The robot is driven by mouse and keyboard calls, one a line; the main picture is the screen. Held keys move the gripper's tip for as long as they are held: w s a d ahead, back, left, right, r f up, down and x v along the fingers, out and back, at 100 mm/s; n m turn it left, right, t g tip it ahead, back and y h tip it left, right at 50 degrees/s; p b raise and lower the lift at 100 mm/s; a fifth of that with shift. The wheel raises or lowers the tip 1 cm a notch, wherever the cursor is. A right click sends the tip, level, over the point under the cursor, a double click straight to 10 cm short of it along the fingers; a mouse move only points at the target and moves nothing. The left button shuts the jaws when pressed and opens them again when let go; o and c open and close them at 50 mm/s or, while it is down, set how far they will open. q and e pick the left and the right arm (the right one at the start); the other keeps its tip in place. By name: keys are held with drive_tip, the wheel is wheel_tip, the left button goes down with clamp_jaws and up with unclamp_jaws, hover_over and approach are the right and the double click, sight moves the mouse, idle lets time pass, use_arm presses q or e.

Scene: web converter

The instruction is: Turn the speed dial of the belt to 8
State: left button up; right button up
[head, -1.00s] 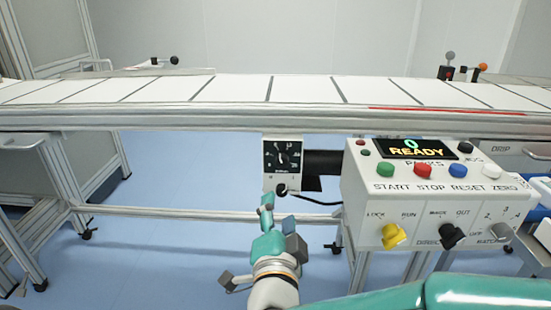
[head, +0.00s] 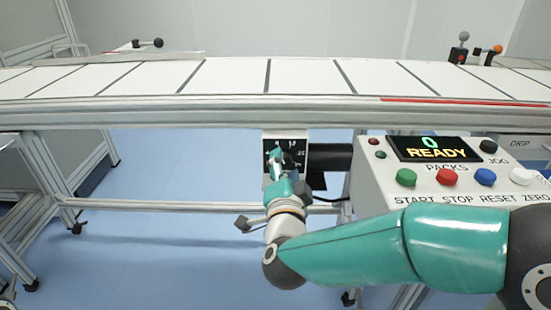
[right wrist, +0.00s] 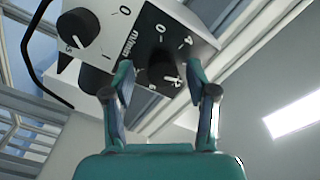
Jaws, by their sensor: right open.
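The speed dial is a black knob (right wrist: 160,70) on a dark, numbered face marked m/min, on a small white box (head: 268,180) below the belt (head: 225,78). My right gripper (head: 277,160) is in front of this box in the head view and hides most of the dial. In the right wrist view the right gripper (right wrist: 160,72) is open, with one fingertip on each side of the knob; I cannot tell whether they touch it. The exact dial setting is not readable. My left gripper is not in view.
A second black knob (right wrist: 78,27) is beside the dial in the wrist view. Right of the box stands a control panel (head: 370,185) with coloured buttons and a display (head: 434,149) reading 0 READY. A metal rail (head: 210,205) runs below.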

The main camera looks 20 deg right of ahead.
drive_tip(key=shift+w+d, duration=0.1)
drive_tip(key=shift+w, duration=0.2)
clamp_jaws()
drive_tip(key=shift+n, duration=0.6)
unclamp_jaws()
drive_tip(key=shift+s, duration=0.15)
drive_tip(key=v, duration=1.1)
drive_tip(key=shift+s+a, duration=0.2)
drive_tip(key=shift+s, duration=0.15)
drive_tip(key=shift+s+f, duration=0.1)
